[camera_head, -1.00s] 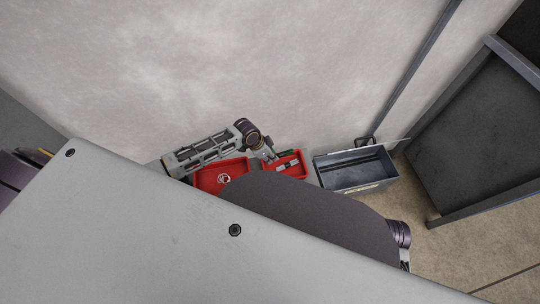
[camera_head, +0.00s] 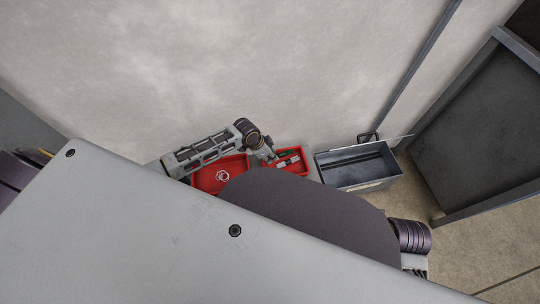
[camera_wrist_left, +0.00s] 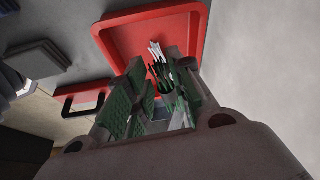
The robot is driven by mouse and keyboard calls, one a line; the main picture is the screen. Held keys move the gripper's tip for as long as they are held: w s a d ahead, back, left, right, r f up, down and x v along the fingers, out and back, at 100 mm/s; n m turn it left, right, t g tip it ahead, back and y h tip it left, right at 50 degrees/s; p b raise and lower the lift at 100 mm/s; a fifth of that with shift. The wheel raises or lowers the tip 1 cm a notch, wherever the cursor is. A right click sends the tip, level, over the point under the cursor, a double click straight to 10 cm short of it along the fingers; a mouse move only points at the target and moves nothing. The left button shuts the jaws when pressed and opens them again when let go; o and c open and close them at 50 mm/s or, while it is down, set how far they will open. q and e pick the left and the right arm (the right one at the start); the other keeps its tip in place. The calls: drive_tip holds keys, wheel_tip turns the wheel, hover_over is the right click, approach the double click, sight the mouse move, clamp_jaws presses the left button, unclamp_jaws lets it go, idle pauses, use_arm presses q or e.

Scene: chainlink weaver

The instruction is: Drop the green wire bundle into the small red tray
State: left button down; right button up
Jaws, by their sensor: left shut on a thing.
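The small red tray (camera_head: 299,170) stands by the wall in the head view, left of an open metal box. My left gripper (camera_head: 287,160) is over it, seen small from above. In the left wrist view my left gripper (camera_wrist_left: 163,88) has green-padded fingers shut on the green wire bundle (camera_wrist_left: 166,74), a clump of dark and green strands with white tips. A red tray (camera_wrist_left: 198,30) lies beyond the fingertips in that view. I cannot tell how high the bundle is above it. My right gripper is not in view.
The open grey metal box (camera_head: 372,184) stands to the right, and a dark cabinet (camera_head: 480,130) at far right. My own body hides the foreground.

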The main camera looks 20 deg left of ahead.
use_arm(q)
drive_tip(key=c, duration=1.2)
unclamp_jaws()
drive_tip(key=shift+o, duration=0.2)
drive_tip(key=v, duration=1.2)
drive_tip(key=shift+a, duration=0.1)
drive_tip(key=shift+r, duration=0.1)
